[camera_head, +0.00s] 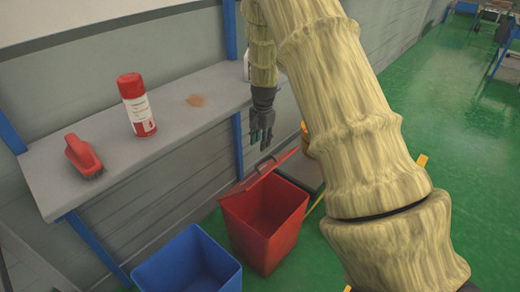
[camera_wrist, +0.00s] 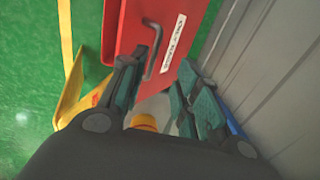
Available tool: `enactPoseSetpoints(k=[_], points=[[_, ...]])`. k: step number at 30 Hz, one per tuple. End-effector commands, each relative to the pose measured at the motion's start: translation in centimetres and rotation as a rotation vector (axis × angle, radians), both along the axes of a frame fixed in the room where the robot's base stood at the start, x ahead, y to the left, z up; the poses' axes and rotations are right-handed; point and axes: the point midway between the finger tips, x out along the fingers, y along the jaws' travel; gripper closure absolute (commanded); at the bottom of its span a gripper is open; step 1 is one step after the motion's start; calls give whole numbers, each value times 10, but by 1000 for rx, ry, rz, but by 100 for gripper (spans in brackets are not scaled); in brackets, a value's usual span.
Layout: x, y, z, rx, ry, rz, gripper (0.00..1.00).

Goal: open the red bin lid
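The red bin (camera_head: 268,238) stands on the floor below the shelf. Its red lid (camera_head: 262,172) is tilted up along the far side, and the dark inside of the bin shows. In the wrist view the red lid (camera_wrist: 123,28) has a grey metal handle (camera_wrist: 158,50) and a white label. My gripper (camera_head: 262,140) is above the lid's upper edge in the head view. In the wrist view my gripper (camera_wrist: 160,92) has its fingers spread apart. The left finger is close to the handle; I cannot tell whether they touch. Nothing shows held between the fingers.
A blue bin (camera_head: 187,262) stands left of the red one. A grey shelf (camera_head: 170,115) holds a red brush (camera_head: 83,155) and a red-and-white bottle (camera_head: 136,105). A yellow-orange object (camera_wrist: 144,122) shows beneath the gripper.

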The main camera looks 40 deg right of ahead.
Motion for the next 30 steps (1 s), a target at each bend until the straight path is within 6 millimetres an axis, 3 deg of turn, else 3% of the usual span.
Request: enactPoseSetpoints(k=[6, 16, 20, 21, 22, 26, 30], points=[[-1, -1, 18, 0, -1, -2, 68], [-2, -1, 21, 0, 0, -2, 68], [-4, -1, 19, 7, -5, -25, 92], [-7, -1, 17, 15, -10, -49, 99], [-10, -2, 15, 23, -15, -75, 100], [-31, -6, 5, 84, -58, -281, 100], [-64, -12, -8, 175, -113, -611, 100]])
